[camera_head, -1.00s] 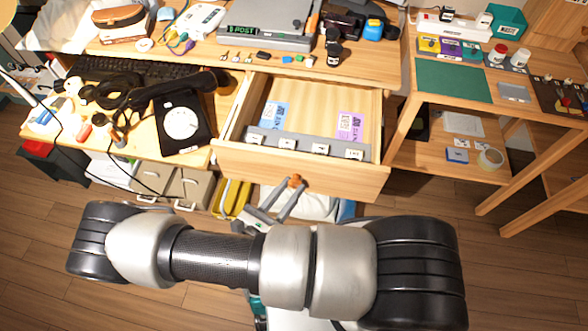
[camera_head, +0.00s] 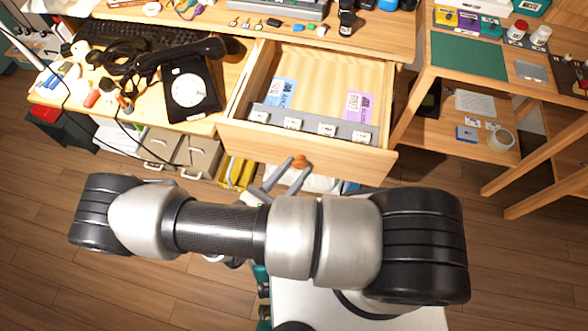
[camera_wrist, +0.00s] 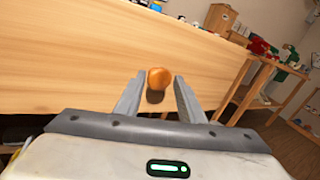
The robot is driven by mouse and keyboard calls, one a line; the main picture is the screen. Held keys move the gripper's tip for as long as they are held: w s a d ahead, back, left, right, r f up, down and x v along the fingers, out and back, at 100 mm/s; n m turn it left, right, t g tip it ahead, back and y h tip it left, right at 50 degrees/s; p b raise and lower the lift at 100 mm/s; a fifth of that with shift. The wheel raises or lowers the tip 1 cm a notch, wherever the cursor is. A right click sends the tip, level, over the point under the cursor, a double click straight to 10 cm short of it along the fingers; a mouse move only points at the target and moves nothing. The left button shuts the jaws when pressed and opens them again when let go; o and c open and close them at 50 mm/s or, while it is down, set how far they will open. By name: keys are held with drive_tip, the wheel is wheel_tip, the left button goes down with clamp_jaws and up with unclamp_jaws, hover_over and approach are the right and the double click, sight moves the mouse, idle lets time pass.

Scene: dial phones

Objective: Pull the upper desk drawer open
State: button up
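The upper desk drawer stands partly pulled out, its plain wooden front (camera_head: 250,140) facing me. It holds a grey tray and cards. Its round orange-brown knob (camera_head: 300,162) also shows in the wrist view (camera_wrist: 158,77). My gripper (camera_head: 289,170) is at the drawer front. In the wrist view my gripper (camera_wrist: 160,80) is open, with one finger on each side of the knob and visible gaps. Neither finger appears to touch the knob. My arm hides part of the floor and the area below the drawer.
A black dial phone (camera_head: 190,90) sits on the desk's left part. Grey storage boxes (camera_head: 198,155) and a yellow bin (camera_head: 236,173) stand under the desk. A wooden shelf table (camera_head: 425,88) with a green mat (camera_head: 470,62) is at right. Floor is clear at lower left.

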drive_tip(key=shift+a, duration=0.1)
drive_tip(key=v, duration=1.7)
drive_tip(key=shift+s, duration=0.2)
drive_tip(key=shift+a, duration=0.1)
